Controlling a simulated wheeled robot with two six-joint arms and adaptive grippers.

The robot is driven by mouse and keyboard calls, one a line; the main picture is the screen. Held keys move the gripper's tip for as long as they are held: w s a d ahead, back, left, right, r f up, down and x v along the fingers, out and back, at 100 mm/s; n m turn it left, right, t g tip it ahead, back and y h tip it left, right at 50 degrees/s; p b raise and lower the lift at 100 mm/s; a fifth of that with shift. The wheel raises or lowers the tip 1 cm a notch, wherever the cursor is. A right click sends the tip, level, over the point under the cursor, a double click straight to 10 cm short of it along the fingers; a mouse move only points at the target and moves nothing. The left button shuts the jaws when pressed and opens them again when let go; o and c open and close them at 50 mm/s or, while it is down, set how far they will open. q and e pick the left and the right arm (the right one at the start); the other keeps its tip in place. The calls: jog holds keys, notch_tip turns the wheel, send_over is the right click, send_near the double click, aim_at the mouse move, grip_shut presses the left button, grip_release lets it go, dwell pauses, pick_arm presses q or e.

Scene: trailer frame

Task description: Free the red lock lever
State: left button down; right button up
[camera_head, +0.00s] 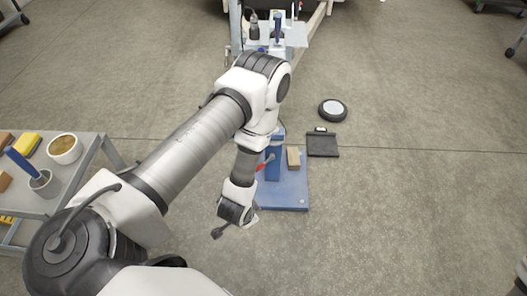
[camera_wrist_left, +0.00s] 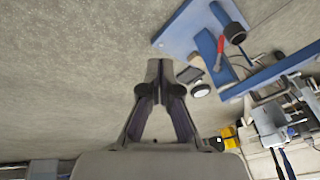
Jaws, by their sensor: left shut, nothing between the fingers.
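The red lock lever (camera_head: 265,162) shows beside a blue post (camera_head: 274,158) on a blue base plate (camera_head: 292,198), partly hidden by my left arm. In the left wrist view the red lever (camera_wrist_left: 219,52) lies along the blue stand, with the base plate (camera_wrist_left: 180,38) beside it. My left gripper (camera_wrist_left: 160,74) is shut and empty, its fingertips together over bare floor. It is apart from the lever, which sits up and to the right of the fingertips in the wrist view. In the head view my left wrist hangs left of the base plate. My right gripper is not in view.
A wooden block (camera_head: 293,157) stands on the plate. A dark flat pad (camera_head: 322,145) and a round disc (camera_head: 332,110) lie to its right. A grey cart (camera_head: 88,150) with cups stands at left. The trailer frame (camera_head: 314,22) is at the back.

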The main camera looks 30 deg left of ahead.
pick_arm(q)
jog(key=w+a+f+m+t+y+b, duration=0.2)
jog(key=w+a+f+m+t+b, duration=0.1)
jog(key=w+f+b, duration=0.5)
jog(key=w+a+f+m+t+y+b, duration=0.2)
jog(key=w+a+f+m+t+b, duration=0.2)
jog(key=f+b, duration=0.7)
jog(key=w+a+f+m+t+y+b, duration=0.2)
jog(key=w+a+f+m+t+b, duration=0.2)
jog(key=w+a+f+m+b, duration=0.3)
jog(key=w+f+m+b, duration=0.1)
jog(key=w+f+b, duration=0.2)
jog(key=w, duration=0.3)
jog(key=shift+f+m, duration=0.3)
jog(key=shift+f, duration=0.6)
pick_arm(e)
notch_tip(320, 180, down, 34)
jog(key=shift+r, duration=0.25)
pick_arm(q)
jog(key=shift+w, duration=0.2)
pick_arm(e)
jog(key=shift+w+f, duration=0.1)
